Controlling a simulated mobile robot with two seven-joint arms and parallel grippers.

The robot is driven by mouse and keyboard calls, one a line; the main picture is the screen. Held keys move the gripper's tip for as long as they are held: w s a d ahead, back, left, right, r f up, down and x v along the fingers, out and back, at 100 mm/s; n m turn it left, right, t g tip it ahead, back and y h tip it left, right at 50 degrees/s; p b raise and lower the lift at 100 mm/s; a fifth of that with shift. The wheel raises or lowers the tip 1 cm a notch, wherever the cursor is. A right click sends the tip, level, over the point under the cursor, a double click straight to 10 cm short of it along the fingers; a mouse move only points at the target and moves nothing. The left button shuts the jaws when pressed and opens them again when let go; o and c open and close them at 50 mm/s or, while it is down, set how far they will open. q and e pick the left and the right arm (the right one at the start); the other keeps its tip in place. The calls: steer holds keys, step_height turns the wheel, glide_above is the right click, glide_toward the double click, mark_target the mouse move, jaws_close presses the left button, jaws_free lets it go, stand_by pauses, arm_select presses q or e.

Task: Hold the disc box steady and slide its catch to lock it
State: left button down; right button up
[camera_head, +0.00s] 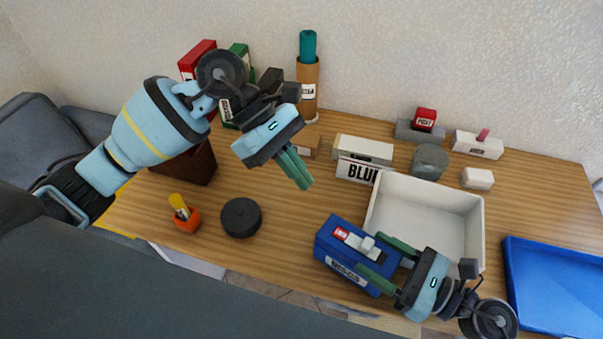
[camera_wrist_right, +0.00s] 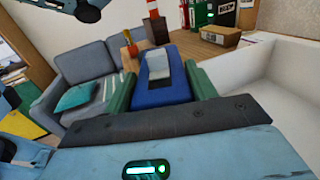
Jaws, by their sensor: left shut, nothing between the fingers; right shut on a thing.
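The disc box is a blue box (camera_head: 338,259) with a white label on its front side. It sits near the front edge of the table, left of a white bin. A pale catch (camera_head: 367,243) and a small red-and-white mark show on its top. My right gripper (camera_head: 375,258) is shut on the box's right end, one green finger on each side. The right wrist view shows the blue box (camera_wrist_right: 165,95) between the fingers, with the pale catch (camera_wrist_right: 158,70) on top. My left gripper (camera_head: 296,168) is shut and empty, above the table, up and left of the box.
The white bin (camera_head: 476,222) stands empty behind my right gripper. A blue tray (camera_head: 555,285) is at the right. A black round disc (camera_head: 240,217) and an orange holder (camera_head: 187,220) are at the left. A "BLUE" box (camera_head: 358,170) and a grey pot (camera_head: 430,161) stand behind.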

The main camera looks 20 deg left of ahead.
steer(key=o, duration=1.2)
steer(key=v, duration=1.2)
